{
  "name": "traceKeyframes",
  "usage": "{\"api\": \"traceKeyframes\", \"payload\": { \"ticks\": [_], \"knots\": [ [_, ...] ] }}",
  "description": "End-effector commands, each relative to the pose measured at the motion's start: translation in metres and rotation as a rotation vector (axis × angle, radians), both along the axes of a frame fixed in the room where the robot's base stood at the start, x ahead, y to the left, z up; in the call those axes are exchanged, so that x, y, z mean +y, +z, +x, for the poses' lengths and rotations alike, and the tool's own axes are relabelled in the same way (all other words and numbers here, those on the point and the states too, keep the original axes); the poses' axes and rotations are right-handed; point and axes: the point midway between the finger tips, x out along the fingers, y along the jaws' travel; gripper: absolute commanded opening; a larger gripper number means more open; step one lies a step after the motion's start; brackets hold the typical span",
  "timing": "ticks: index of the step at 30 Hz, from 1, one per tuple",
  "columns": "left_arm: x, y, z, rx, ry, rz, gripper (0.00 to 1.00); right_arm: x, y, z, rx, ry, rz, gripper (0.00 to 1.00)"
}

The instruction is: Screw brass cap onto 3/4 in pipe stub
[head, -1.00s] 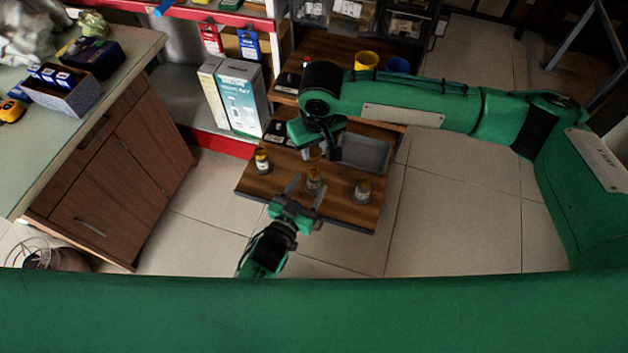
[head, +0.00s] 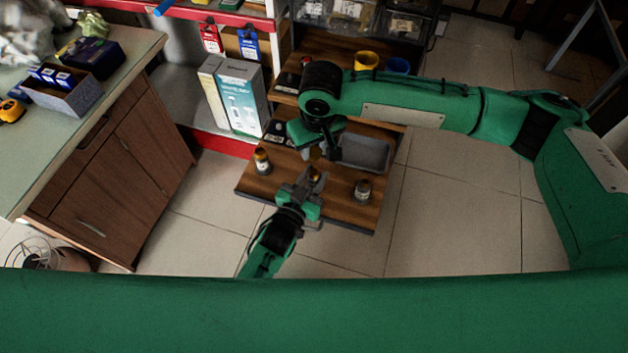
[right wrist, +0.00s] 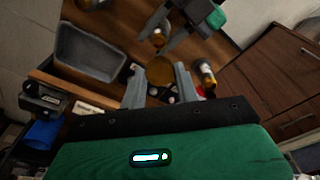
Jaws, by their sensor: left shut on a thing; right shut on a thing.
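Three pipe stubs with orange-brown tops stand on the wooden worktop (head: 338,208): the left stub (head: 262,161), the middle stub (head: 315,174) and the right stub (head: 362,190). My left gripper (head: 310,182) is shut on the middle stub, hiding much of it. My right gripper (head: 318,150) is above and behind the middle stub, partly hidden by its own arm. In the right wrist view its fingers are shut on the round brass cap (right wrist: 160,71). The middle stub (right wrist: 159,37) shows there beyond the cap, apart from it in the picture.
A grey tray (head: 366,154) lies on the worktop behind the right stub. Yellow (head: 366,60) and blue (head: 398,65) containers stand on the rear shelf. A wooden cabinet (head: 120,165) is on the left.

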Motion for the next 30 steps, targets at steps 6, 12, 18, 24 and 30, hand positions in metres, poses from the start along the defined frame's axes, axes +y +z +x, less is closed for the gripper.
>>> {"api": "traceKeyframes", "payload": {
  "ticks": [6, 12, 18, 24, 30],
  "knots": [
    [0.000, 0.000, 0.000, 0.000, 0.000, 0.000, 0.00, 0.000, -0.012, -0.001, 0.002, -0.001, 0.000, 0.09],
    [0.000, 0.000, 0.000, 0.000, 0.000, 0.000, 0.00, 0.000, -0.042, -0.001, 0.001, 0.000, 0.000, 0.09],
    [0.000, 0.000, 0.000, 0.000, 0.000, 0.000, 0.00, 0.000, -0.050, 0.000, -0.003, 0.000, 0.001, 0.09],
    [0.000, 0.000, 0.000, 0.000, 0.000, 0.000, 0.00, 0.000, -0.050, -0.001, -0.003, 0.000, 0.001, 0.09],
    [0.000, 0.000, 0.000, 0.000, 0.000, 0.000, 0.00, 0.000, -0.050, -0.001, -0.002, 0.000, 0.000, 0.09]
  ]
}}
